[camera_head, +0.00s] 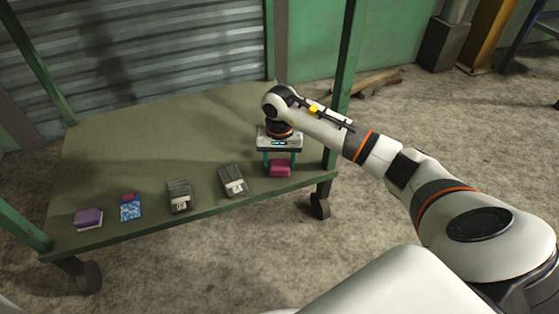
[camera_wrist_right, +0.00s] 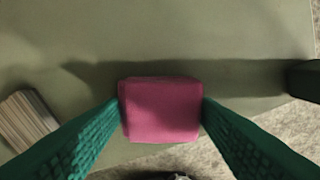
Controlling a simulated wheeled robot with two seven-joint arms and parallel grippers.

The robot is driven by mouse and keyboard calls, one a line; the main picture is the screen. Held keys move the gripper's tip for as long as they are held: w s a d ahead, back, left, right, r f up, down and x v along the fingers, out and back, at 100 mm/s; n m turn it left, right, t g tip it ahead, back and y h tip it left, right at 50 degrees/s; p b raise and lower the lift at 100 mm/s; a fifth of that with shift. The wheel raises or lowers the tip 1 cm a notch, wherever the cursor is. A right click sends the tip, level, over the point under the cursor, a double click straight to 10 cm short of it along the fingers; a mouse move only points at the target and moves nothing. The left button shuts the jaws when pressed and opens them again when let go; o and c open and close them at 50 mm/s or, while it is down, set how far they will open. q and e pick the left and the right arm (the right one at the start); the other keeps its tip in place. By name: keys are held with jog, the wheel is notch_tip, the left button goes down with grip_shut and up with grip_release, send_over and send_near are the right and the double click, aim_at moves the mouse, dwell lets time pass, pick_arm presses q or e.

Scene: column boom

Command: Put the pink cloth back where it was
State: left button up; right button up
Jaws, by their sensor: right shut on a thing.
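The pink cloth (camera_head: 280,168) is a small folded block near the right front corner of the green table (camera_head: 200,130). My right gripper (camera_head: 280,163) points down and is shut on it. In the right wrist view the pink cloth (camera_wrist_right: 162,109) sits between the two green fingers, which touch its left and right sides. A shadow lies on the table beside it, and whether the cloth touches the tabletop is hard to tell. My left gripper is not in the head view.
Along the front of the table, left of the cloth, lie two grey striped items (camera_head: 233,181) (camera_head: 180,196), a blue patterned item with a small dark pink piece (camera_head: 130,207), and a purple block (camera_head: 88,218). Green posts (camera_head: 345,60) rise at the table corners. The table's back is clear.

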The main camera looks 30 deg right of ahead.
jog(key=o, duration=1)
jog(key=shift+f, duration=0.1)
jog(key=shift+c, duration=0.2)
